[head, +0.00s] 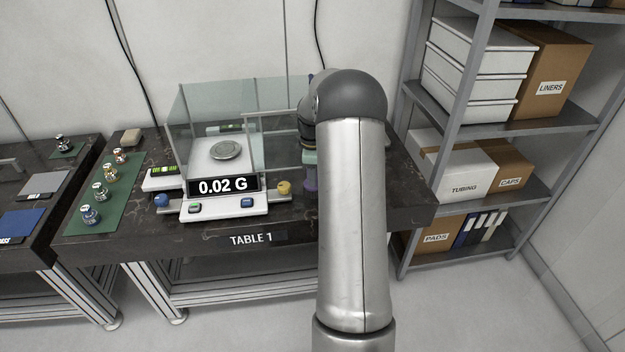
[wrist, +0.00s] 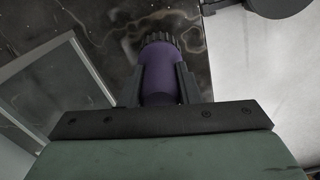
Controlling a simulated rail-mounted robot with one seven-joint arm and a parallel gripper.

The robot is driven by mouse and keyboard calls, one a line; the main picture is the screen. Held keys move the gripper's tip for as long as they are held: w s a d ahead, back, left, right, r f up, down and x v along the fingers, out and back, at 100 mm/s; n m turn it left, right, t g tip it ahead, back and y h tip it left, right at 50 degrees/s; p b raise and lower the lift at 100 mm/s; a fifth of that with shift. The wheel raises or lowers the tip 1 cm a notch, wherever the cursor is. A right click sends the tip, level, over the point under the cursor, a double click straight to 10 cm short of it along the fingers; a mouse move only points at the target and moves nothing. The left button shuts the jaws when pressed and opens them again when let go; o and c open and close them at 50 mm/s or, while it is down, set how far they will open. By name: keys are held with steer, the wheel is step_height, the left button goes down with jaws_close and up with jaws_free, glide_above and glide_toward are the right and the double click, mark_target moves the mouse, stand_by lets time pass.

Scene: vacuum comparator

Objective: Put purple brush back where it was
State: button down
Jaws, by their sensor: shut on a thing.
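The purple brush (wrist: 161,72) is in the wrist view, clamped between the two dark fingers of my gripper (wrist: 160,84), with its dark ridged end beyond the fingertips. In the head view a purple part of the brush (head: 309,184) shows low beside my arm, under the pale green body of my gripper (head: 309,161). My arm hides most of the gripper and the tabletop behind it. I cannot tell whether the brush touches the table. No holder for the brush is visible.
The balance (head: 225,208) with glass walls stands just left of my gripper, reads 0.02 G, and holds a metal disc (head: 226,150) on its pan. Several small weights stand on a green mat (head: 78,218) farther left. A shelf rack (head: 470,112) stands right of the table.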

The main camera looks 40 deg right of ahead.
steer(key=shift+f, duration=1.6)
steer(key=shift+f, duration=0.2)
steer(key=c, duration=1.1)
jaws_free()
steer(key=shift+o, duration=0.2)
